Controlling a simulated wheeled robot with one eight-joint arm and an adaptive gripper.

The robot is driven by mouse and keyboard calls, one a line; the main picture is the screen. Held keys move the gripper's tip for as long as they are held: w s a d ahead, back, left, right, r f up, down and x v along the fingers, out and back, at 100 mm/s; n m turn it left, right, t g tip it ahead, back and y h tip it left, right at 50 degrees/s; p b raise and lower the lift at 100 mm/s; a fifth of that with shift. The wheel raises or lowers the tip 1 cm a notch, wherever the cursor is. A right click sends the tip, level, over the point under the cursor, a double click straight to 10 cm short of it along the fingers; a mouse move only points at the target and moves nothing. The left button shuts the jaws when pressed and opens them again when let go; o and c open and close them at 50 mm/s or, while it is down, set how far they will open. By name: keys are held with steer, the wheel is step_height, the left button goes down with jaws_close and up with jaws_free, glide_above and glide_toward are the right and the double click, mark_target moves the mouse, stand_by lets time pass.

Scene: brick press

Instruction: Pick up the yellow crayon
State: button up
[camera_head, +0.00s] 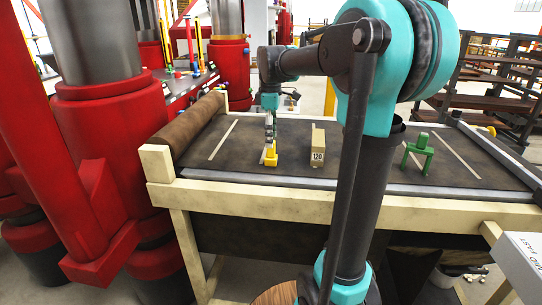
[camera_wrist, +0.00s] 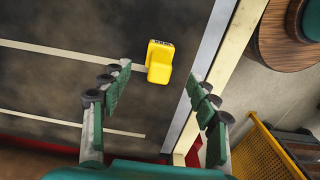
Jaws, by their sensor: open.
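The yellow crayon (camera_head: 272,156) shows as a small yellow blocky piece on the dark table top, near its front edge. In the wrist view the yellow piece (camera_wrist: 159,64) has a dark-marked end and lies between and just beyond my fingertips. My gripper (camera_head: 269,138) points down over it from above. In the wrist view my gripper (camera_wrist: 159,76) has its green-padded fingers spread wide, with a gap on each side of the piece. It holds nothing. In the head view the fingers partly cover the top of the piece.
A tan block marked 120 (camera_head: 317,158) stands right of the yellow piece. A green legged piece (camera_head: 418,153) stands farther right. The table (camera_head: 250,203) has a grey front rail and a brown roller (camera_head: 190,127) at left. Red machinery (camera_head: 100,110) stands left.

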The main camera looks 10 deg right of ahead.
mark_target(271, 153)
steer(key=shift+f, duration=3.55)
steer(key=c, duration=1.2)
steer(key=shift+r, duration=0.1)
steer(key=shift+c, duration=0.2)
